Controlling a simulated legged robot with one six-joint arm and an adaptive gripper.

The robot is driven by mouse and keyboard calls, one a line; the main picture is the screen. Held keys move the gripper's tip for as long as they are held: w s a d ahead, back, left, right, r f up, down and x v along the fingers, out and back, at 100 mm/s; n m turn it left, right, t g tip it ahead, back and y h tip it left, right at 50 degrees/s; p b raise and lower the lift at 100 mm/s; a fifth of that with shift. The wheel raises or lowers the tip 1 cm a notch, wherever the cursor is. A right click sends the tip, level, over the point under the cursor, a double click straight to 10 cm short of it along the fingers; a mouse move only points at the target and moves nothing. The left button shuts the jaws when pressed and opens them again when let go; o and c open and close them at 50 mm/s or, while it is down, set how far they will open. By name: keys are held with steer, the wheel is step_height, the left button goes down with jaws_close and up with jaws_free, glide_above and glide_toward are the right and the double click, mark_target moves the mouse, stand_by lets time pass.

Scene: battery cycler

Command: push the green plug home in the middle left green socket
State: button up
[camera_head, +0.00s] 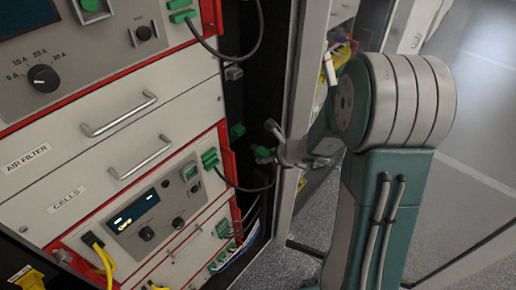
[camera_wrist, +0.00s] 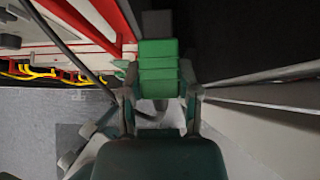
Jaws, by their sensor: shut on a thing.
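My gripper (camera_head: 271,146) is shut on a green plug (camera_head: 262,153), to the right of the cabinet's front panels. The wrist view shows the green plug (camera_wrist: 158,68) between the two fingertips (camera_wrist: 160,84), with a grey block (camera_wrist: 157,23) just beyond it. I cannot tell whether plug and block touch. A black cable (camera_head: 250,188) loops from the lower panel toward the plug. Green connectors (camera_head: 210,158) sit at the right edge of the lower panel, left of my gripper. Another green piece (camera_head: 237,131) is on the dark strip nearby. Which one is the middle left socket is unclear.
A grey block (camera_head: 233,73) and another black cable (camera_head: 255,40) are higher up the dark strip. A pale cabinet post (camera_head: 302,90) stands close behind my gripper. Drawer handles (camera_head: 120,115) stick out at the left. Open floor (camera_head: 485,100) lies to the right.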

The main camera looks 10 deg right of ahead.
steer(key=shift+s+d+r+g+h, duration=0.3)
steer(key=shift+d+r+g+h, duration=0.1)
steer(key=shift+r+h, duration=0.25)
steer(key=shift+m+g+h, duration=0.25)
steer(key=shift+m+g, duration=0.05)
steer(key=shift+g, duration=0.1)
steer(key=shift+w+a+r, duration=0.15)
steer(key=shift+w+a, duration=0.25)
steer(key=shift+w, duration=0.35)
steer(key=shift+w+a+r, duration=0.2)
steer(key=shift+w+a, duration=0.15)
steer(key=shift+w, duration=0.45)
steer(key=shift+w+a+r, duration=0.15)
steer(key=shift+w+a, duration=0.25)
steer(key=shift+w, duration=0.35)
steer(key=shift+w+a, duration=0.9)
steer(key=shift+w, duration=0.3)
stand_by(1.6)
steer(key=o, duration=0.9)
steer(key=shift+o, duration=0.2)
steer(key=shift+r, duration=0.15)
steer(key=v, duration=1.1)
steer(key=shift+s+d+r, duration=0.2)
steer(key=shift+s+r, duration=0.05)
